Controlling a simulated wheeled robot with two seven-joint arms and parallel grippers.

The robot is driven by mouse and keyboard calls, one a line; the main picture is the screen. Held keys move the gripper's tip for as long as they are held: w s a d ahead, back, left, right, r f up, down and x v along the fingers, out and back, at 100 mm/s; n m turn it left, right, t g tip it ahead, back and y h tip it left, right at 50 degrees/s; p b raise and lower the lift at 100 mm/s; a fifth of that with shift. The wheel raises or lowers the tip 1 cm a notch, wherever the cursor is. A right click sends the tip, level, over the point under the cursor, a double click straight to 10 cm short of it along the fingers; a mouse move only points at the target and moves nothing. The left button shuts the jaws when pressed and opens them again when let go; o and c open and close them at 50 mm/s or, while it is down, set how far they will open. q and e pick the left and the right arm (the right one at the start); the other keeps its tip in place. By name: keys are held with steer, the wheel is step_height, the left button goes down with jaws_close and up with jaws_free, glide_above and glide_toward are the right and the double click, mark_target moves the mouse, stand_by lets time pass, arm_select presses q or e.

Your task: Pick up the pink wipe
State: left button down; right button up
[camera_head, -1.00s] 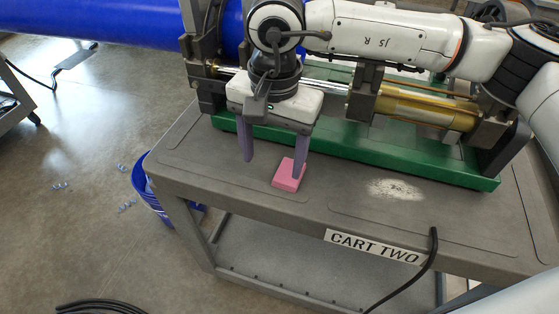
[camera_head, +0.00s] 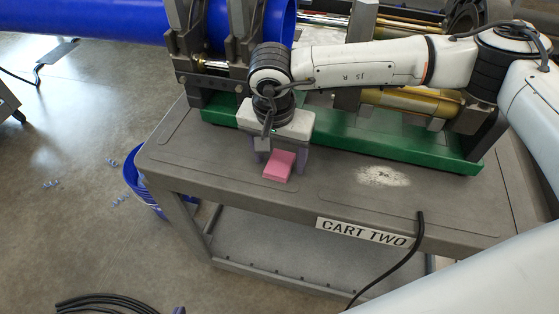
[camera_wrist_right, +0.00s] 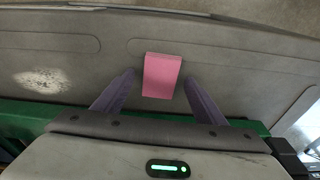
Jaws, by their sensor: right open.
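The pink wipe (camera_head: 279,169) is a small flat pink block on the grey cart top near its front edge. My right gripper (camera_head: 279,157) is open and low over the cart, right by the wipe, its purple fingers partly hidden behind the wipe and the wrist. In the right wrist view, the wipe (camera_wrist_right: 162,76) lies between the two spread fingertips of the right gripper (camera_wrist_right: 159,78), with a gap on each side. Only a small purple tip of my left gripper (camera_head: 178,310) shows at the bottom edge of the head view.
The cart (camera_head: 215,170) carries a green base (camera_head: 345,140) with the pipe clamps behind the gripper. A blue pipe (camera_head: 90,20) extends left. A pale powdery patch (camera_head: 382,176) lies right of the wipe. A black cable (camera_head: 420,235) hangs over the front edge. A blue bucket (camera_head: 135,178) stands at left.

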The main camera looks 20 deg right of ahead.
mark_target(279, 163)
steer(key=c, duration=1.1)
step_height(279, 163, up, 10)
steer(key=shift+b, duration=0.65)
